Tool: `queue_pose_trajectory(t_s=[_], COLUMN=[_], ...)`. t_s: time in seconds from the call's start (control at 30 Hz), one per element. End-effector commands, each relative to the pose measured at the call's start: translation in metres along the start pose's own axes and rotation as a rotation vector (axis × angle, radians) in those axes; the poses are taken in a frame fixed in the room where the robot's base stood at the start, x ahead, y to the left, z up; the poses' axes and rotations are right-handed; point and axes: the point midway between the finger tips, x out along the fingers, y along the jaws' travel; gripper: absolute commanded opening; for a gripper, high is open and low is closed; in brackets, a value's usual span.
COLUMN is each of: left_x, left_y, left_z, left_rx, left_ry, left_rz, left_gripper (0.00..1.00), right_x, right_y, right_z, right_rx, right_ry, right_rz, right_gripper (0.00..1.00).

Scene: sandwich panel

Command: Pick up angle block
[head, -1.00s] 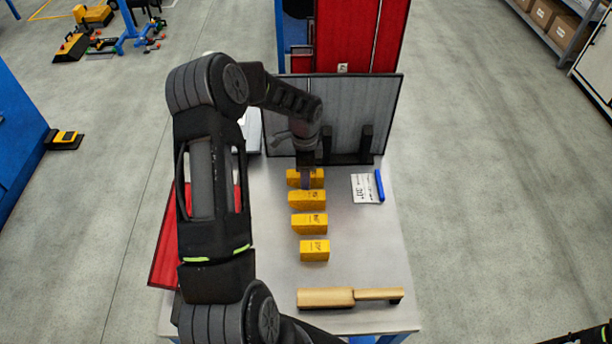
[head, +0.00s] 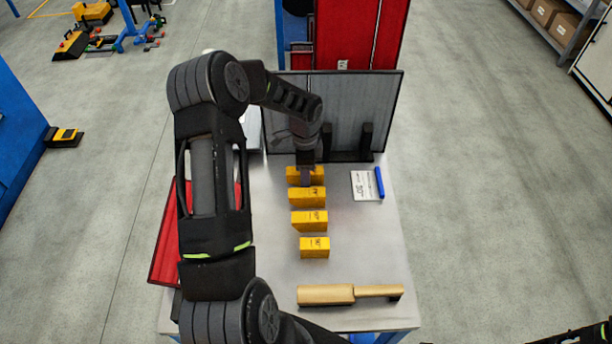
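Several yellow angle blocks stand in a column on the grey worktable (head: 370,240). The farthest block (head: 293,176) is by the panel's foot. Nearer ones are the second block (head: 307,198), the third block (head: 309,221) and the nearest block (head: 314,247). My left gripper (head: 305,177) points down at the farthest block and covers its middle. Its fingers are small and partly hidden, so I cannot tell whether they are open or closed on the block. My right gripper is out of view; only a dark bit of arm shows at the lower right corner.
A grey sandwich panel (head: 350,110) stands upright in black holders behind the blocks. A white card (head: 365,186) and a blue marker (head: 379,182) lie to the right. A wooden-handled brush (head: 326,294) lies at the front. A red panel (head: 168,240) is at the left edge.

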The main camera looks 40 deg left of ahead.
Motion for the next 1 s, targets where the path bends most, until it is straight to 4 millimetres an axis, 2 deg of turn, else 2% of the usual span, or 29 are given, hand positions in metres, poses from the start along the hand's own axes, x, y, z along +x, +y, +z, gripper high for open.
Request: queue_pose_trajectory(t_s=[0.53,1.0], left_x=[0.0028,0.0029], left_y=[0.0000,0.0000], left_z=[0.0000,0.0000], left_rx=[0.000,0.000], left_ry=[0.000,0.000], left_rz=[0.000,0.000], left_gripper=[0.54,0.15], right_x=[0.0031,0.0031], right_y=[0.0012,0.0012], right_z=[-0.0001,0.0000], right_rx=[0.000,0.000], right_ry=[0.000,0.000], right_rz=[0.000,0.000], right_gripper=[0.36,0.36])
